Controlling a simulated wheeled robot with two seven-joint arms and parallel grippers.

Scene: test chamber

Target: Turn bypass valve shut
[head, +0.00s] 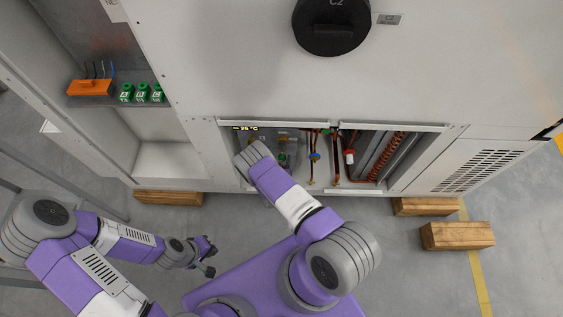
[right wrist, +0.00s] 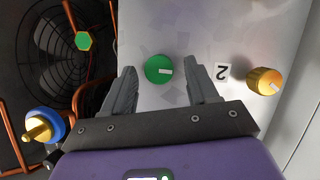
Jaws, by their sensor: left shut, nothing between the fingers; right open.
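In the right wrist view a round green knob (right wrist: 157,69) with a pale pointer mark is on a light panel. My right gripper (right wrist: 163,75) is open, with one finger on each side of this knob; I cannot tell whether they touch it. A label "2" (right wrist: 222,72) appears upside down beside it. A yellow knob (right wrist: 263,81) is to the right, and a blue-and-brass knob (right wrist: 42,125) is at lower left. Nothing readable marks which is the bypass valve. In the head view my right arm hides the right gripper. My left gripper (head: 209,258) is shut and empty, outside the cabinet.
The cabinet's low opening (head: 333,126) holds copper pipes and a red-and-white part (head: 349,157). A fan grille (right wrist: 75,60) is left of the panel. An orange block (head: 90,88) and green blocks A, B, C (head: 142,93) stand on the left shelf. Wooden blocks (head: 457,236) lie on the floor.

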